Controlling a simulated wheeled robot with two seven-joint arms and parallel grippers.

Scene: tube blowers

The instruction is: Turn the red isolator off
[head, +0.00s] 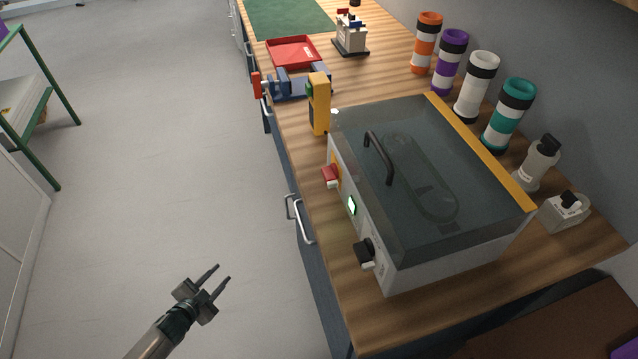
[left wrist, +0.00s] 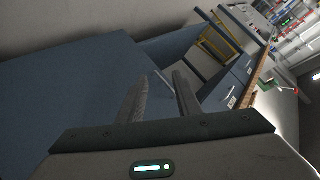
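The red isolator (head: 330,174) is a small red knob on a yellow plate, on the front panel of the grey machine (head: 460,249) with a dark clear lid. A lit green indicator (head: 351,205) and a black knob (head: 364,250) sit on the same panel. My left gripper (head: 224,275) is open and empty over the floor, in front of the bench and well apart from the isolator. Its two fingers also show apart in the left wrist view (left wrist: 160,92), with nothing between them. The isolator cannot be made out in the left wrist view. My right gripper is not in view.
The wooden bench (head: 350,311) carries a yellow device (head: 319,104), a blue vise (head: 290,88), a red tray (head: 292,50) and several coloured tubes at the back. Drawer handles (head: 300,220) stick out from the bench front. The floor (head: 180,130) left of the bench is clear.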

